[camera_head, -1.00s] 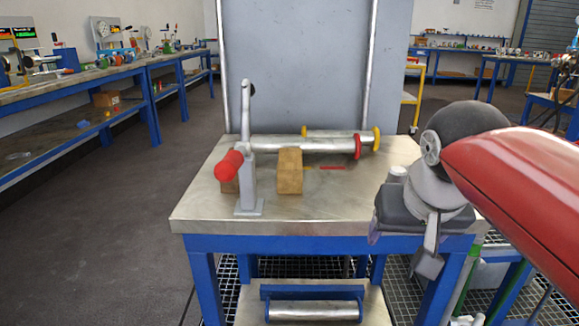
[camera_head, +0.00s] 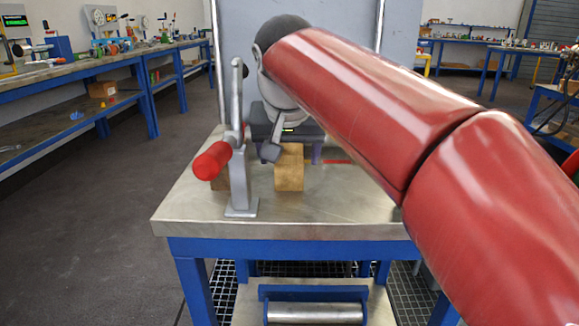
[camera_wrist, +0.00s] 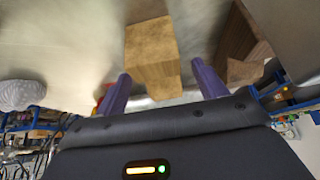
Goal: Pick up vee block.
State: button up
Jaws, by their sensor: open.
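A wooden block (camera_head: 289,175), which I take as the vee block, stands on the metal-topped table just right of the crank stand. In the wrist view this block (camera_wrist: 152,50) lies ahead, between the lines of my two purple fingers. My gripper (camera_wrist: 162,78) is open and empty, with its fingertips short of or beside the block's near end; contact cannot be told. A second wooden block (camera_wrist: 240,48) with a notch sits to the right in the wrist view.
A grey crank stand (camera_head: 240,180) with a red handle (camera_head: 212,160) stands close left of the block, partly hiding the second block (camera_head: 222,175). The table's front right (camera_head: 340,210) is bare. A grey panel rises behind. My arm hides the right rear.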

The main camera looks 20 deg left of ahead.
jog(key=shift+x, duration=1.45)
jog(key=c, duration=1.1)
jog(key=shift+r, duration=0.2)
